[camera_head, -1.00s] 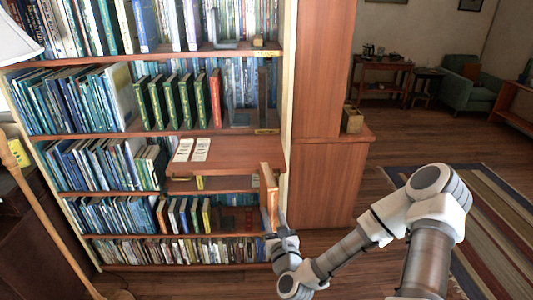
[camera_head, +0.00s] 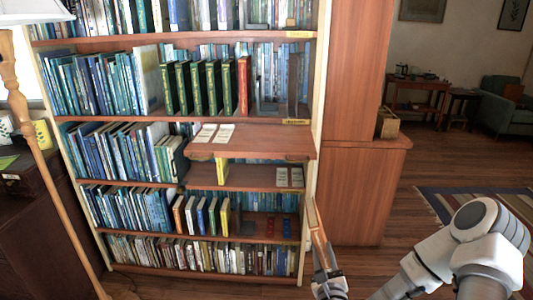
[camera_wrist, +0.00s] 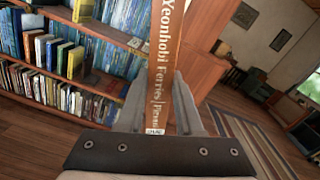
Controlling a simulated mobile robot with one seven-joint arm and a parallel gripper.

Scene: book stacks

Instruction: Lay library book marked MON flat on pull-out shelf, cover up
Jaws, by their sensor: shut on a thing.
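An orange-brown book (camera_head: 318,232) stands tilted in my gripper (camera_head: 328,283), low at the right edge of the bookcase. The wrist view shows the book's spine (camera_wrist: 164,55) with the title "Yeonhobi Ferries"; the small label (camera_wrist: 154,131) at its lower end is too small to read surely. My gripper (camera_wrist: 160,112) is shut on the lower end of the book. The pull-out shelf (camera_head: 270,143) juts from the bookcase, above and left of the held book. The book and this shelf are apart. The book's cover is mostly hidden.
Two white cards (camera_head: 215,132) lie at the left of the pull-out shelf; its middle and right are bare. Rows of books (camera_head: 125,150) fill the bookcase. A wooden cabinet (camera_head: 358,190) stands to the right, a floor lamp (camera_head: 40,140) to the left. Open floor lies at the right.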

